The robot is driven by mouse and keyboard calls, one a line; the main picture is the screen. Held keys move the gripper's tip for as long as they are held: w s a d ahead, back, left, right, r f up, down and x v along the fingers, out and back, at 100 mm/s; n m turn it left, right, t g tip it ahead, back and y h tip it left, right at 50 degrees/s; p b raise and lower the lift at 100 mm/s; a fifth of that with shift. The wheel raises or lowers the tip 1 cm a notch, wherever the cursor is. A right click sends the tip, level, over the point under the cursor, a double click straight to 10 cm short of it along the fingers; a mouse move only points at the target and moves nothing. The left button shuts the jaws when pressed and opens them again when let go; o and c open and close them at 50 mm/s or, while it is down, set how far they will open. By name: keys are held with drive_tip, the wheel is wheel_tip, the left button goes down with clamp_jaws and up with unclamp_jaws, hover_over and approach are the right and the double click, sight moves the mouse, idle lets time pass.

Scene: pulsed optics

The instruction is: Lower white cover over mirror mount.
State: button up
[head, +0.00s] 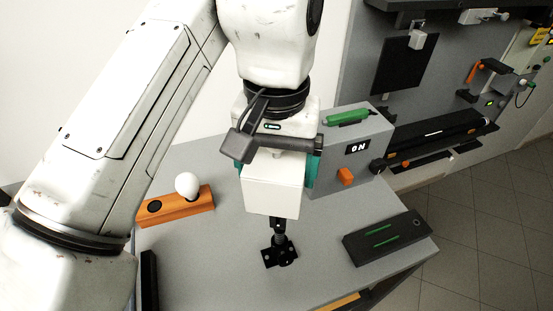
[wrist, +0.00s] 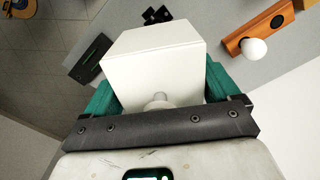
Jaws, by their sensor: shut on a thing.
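The white cover (head: 271,191) is a box held in my gripper (head: 277,172), whose teal fingers press on its two sides. The cover also shows large in the wrist view (wrist: 155,65), between the teal fingers. The black mirror mount (head: 280,255) stands on the grey table, below the cover in the head view. Its base and part of its post show; its top is hidden behind the cover. In the wrist view a bit of the black mount (wrist: 156,15) shows beyond the cover's far edge. I cannot tell whether the cover's lower rim surrounds the mount's top.
An orange block with a white bulb (head: 187,187) lies left of the cover. A grey box with a display and orange knob (head: 350,150) stands behind right. A black box with green strips (head: 387,237) lies at the right. Bare table surrounds the mount's base.

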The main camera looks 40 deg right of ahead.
idle(0.3)
drive_tip(key=shift+f+b, duration=2.45)
drive_tip(key=shift+f, duration=1.8)
drive_tip(key=shift+f, duration=0.35)
drive_tip(key=o, duration=1.4)
drive_tip(key=shift+c, duration=0.2)
drive_tip(key=shift+r, duration=0.15)
wheel_tip(320, 180, up, 10)
drive_tip(key=p, duration=1.1)
drive_tip(key=shift+r, duration=0.25)
